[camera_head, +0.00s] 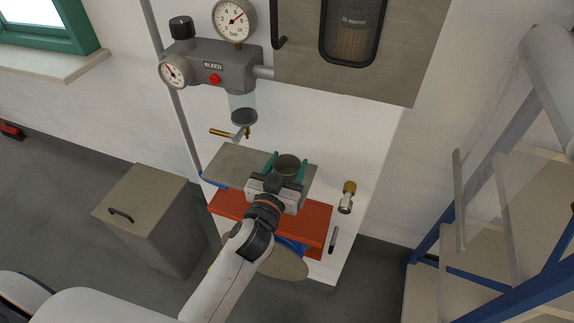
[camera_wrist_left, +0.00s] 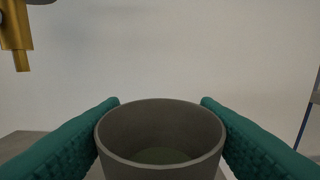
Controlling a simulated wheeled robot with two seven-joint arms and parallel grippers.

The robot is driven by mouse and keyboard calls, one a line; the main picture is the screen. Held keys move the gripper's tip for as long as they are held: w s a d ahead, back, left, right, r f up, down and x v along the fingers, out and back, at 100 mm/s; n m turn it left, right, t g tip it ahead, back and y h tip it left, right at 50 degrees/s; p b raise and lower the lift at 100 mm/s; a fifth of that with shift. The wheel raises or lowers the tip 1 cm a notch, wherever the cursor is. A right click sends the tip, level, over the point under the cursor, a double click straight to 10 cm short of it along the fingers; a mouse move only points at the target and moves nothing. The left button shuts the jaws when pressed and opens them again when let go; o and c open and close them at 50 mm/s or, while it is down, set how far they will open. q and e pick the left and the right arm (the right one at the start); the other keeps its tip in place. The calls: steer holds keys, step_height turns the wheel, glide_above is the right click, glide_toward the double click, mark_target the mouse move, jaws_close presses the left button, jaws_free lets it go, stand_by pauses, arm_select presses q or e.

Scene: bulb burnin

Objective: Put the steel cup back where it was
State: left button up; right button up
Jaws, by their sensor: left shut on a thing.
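The steel cup (camera_head: 288,166) is a grey, open-topped cup, upright between the teal fingers of my left gripper (camera_head: 287,168). In the left wrist view the cup (camera_wrist_left: 160,135) fills the space between both fingers, and its inside looks darker, greenish at the bottom. The gripper is shut on it. The cup is over the right part of a grey metal shelf (camera_head: 232,163); I cannot tell whether its base touches the shelf. My right gripper is not in view.
A gauge block marked BLEED (camera_head: 213,66) with a glass bowl and a brass tap (camera_head: 225,133) hangs above the shelf's left part. A red shelf (camera_head: 228,206) lies below. A brass valve (camera_head: 348,188) is at right. A lidded bin (camera_head: 150,215) stands at left.

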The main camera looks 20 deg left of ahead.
arm_select(q)
steer(key=shift+f, duration=0.2)
steer(key=o, duration=1)
steer(key=shift+r, duration=0.1)
steer(key=shift+r, duration=0.3)
steer(key=s+b, duration=0.2)
steer(key=s, duration=1)
steer(key=shift+a+f+b, duration=0.15)
steer(key=shift+a+b, duration=0.05)
steer(key=shift+b, duration=0.1)
